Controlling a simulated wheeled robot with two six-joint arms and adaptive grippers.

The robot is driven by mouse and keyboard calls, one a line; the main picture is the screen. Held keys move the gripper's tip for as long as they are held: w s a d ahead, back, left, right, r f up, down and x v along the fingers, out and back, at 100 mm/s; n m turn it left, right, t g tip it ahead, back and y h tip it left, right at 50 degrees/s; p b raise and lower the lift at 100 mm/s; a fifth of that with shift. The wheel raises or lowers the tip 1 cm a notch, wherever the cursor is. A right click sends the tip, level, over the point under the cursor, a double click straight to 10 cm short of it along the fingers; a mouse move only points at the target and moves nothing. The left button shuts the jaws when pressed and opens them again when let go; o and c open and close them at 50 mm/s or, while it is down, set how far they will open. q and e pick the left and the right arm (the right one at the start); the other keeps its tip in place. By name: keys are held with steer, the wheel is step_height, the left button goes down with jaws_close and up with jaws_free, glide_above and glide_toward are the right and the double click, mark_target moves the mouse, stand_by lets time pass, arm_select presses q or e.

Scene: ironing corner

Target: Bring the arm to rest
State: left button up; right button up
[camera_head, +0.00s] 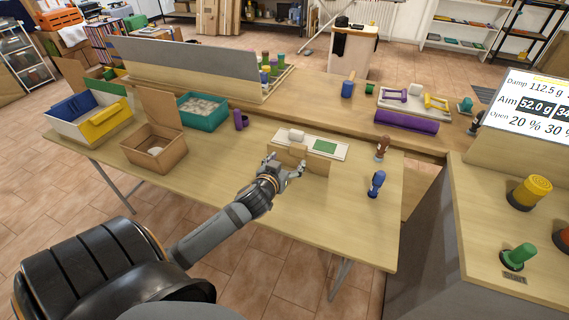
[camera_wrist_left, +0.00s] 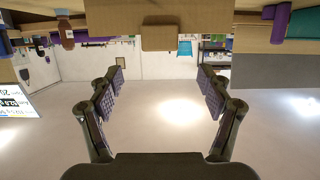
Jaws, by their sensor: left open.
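My left arm reaches in from the lower left of the head view. My left gripper (camera_head: 290,172) is open and empty above the front middle of the wooden table (camera_head: 225,205). In the left wrist view its two fingers (camera_wrist_left: 160,105) stand wide apart with nothing between them. I cannot tell whether the gripper touches the block. My right gripper is not in view.
An open cardboard box (camera_head: 155,148), a teal tray (camera_head: 202,111) and a yellow and white bin (camera_head: 90,117) stand at the left. The table's front right is clear.

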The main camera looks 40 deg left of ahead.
arm_select(q)
steer(key=shift+v, duration=1.1)
steer(key=shift+s+f, duration=0.1)
steer(key=s+f+g, duration=0.1)
steer(key=s+f, duration=0.1)
steer(key=s+d+f+g, duration=0.1)
steer(key=s+f+g, duration=0.2)
steer(key=s+f, duration=0.1)
steer(key=shift+s+d+f+y, duration=0.15)
steer(key=shift+s+d+y, duration=0.15)
steer(key=shift+s+d, duration=0.05)
steer(key=s+d+f+m+g+h, duration=0.2)
steer(key=s+d+f+g, duration=0.15)
steer(key=s, duration=0.25)
steer(key=s+d+f+m+g+h, duration=0.1)
steer(key=s+d+f+m+g, duration=0.1)
steer(key=s+d+g, duration=0.3)
steer(key=s+a+f+p, duration=0.1)
steer(key=a+f, duration=0.1)
steer(key=f, duration=0.8)
steer(key=s+a+f+p, duration=0.1)
steer(key=a+f+p, duration=0.1)
steer(key=f, duration=0.8)
steer(key=s+f+n+p, duration=0.1)
steer(key=s+f+p, duration=0.1)
steer(key=s+f, duration=1.4)
steer(key=s+a, duration=0.1)
steer(key=s, duration=0.3)
steer(key=shift+f+p, duration=0.3)
steer(key=shift+f, duration=0.1)
